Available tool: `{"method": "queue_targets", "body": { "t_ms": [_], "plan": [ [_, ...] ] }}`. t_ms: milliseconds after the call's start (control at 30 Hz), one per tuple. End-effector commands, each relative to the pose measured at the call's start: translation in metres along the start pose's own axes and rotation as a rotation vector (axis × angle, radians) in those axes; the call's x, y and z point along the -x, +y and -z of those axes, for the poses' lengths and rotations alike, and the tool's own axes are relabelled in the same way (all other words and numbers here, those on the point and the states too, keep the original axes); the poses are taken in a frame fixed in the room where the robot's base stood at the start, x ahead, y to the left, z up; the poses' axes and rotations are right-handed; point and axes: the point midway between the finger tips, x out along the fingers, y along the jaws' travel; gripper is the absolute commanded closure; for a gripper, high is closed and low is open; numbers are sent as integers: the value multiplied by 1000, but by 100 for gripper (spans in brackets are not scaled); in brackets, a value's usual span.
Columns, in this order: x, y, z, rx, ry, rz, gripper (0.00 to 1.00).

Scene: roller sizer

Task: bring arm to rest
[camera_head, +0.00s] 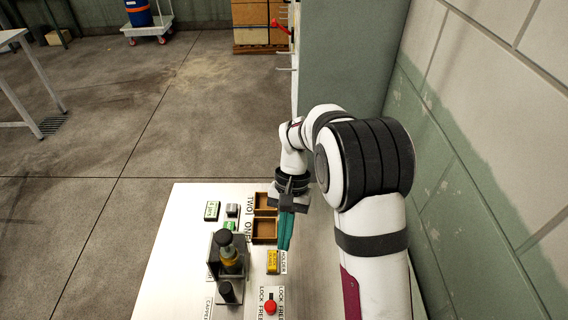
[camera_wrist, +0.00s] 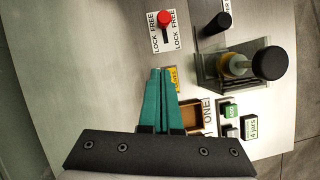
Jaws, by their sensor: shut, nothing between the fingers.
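My arm reaches over the right part of a pale metal worktop (camera_head: 165,290), bent at its joints. My gripper (camera_head: 283,247) hangs down above the worktop with its teal fingers together and empty. In the wrist view the fingers of my gripper (camera_wrist: 160,72) lie side by side, with a thin dark line between them.
Two small wooden trays (camera_head: 264,243) labelled ONE and TWO sit beside my gripper. A device with a black knob (camera_head: 224,237), a black post (camera_head: 227,292) and a red knob (camera_head: 270,307) stand nearer. A green wall (camera_head: 470,200) closes the right side; open floor lies left.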

Motion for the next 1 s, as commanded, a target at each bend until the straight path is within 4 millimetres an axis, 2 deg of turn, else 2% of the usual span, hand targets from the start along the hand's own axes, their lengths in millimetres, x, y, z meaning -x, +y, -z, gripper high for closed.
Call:
{"method": "queue_targets", "body": {
  "t_ms": [67,133,167,200,267,300,400,500,667,1000],
  "plan": [
    [7,4,-6,-5,10,7,100],
    [26,15,-27,-22,44,27,100],
    [36,23,-41,-32,65,39,100],
    [48,36,-63,-50,98,58,100],
    [59,55,-100,-78,147,85,100],
    [61,68,-123,-97,179,103,100],
    [52,93,-171,-138,252,141,100],
    [35,108,-200,-169,301,167,100],
    [20,116,-216,-189,332,183,100],
    [20,116,-217,-188,332,182,100]
  ]
}}
